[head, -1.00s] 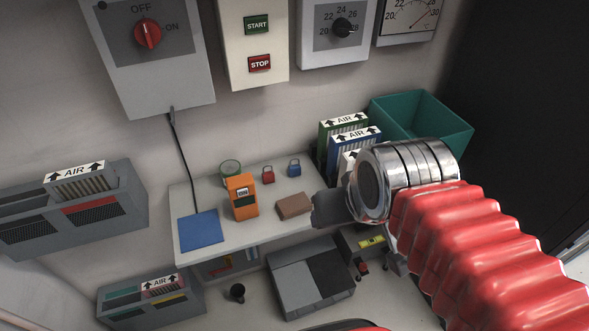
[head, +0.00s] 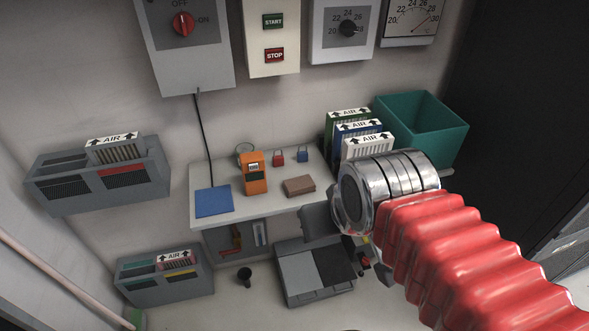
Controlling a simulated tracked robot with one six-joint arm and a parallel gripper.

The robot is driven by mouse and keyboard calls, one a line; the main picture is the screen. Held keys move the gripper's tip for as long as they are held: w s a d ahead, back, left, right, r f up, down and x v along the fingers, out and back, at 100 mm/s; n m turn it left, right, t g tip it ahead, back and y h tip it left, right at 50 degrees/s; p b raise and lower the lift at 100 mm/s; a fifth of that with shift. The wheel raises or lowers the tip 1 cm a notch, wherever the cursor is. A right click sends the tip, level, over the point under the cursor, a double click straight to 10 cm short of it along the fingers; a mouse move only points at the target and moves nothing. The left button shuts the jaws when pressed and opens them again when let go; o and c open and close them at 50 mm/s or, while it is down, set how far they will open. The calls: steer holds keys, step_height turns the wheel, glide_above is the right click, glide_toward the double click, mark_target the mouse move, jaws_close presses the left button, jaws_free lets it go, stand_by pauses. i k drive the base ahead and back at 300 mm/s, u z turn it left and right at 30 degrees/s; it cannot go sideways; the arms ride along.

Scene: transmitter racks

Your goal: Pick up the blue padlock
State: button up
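The small blue padlock (head: 303,156) stands on the grey shelf (head: 210,179) near its back edge, with its shackle up. A red padlock (head: 278,159) stands just to its left. My gripper (head: 318,221) is at the end of the red-sleeved arm with the metal wrist, in front of the shelf's right part and apart from the blue padlock. Only a dark grey piece of it shows beside the wrist, and its fingers cannot be made out.
On the shelf are an orange meter (head: 254,174), a brown block (head: 299,186) and a blue mat (head: 213,201). Upright AIR filters (head: 367,147) and a green bin (head: 424,130) stand to the right. A grey case (head: 314,272) lies below.

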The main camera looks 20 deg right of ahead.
mark_target(303, 156)
steer(key=u, duration=0.45)
steer(key=k, duration=0.95)
steer(key=u, duration=0.75)
steer(key=i, duration=1.45)
steer(key=z, duration=0.5)
steer(key=i, duration=0.65)
steer(key=z, duration=0.5)
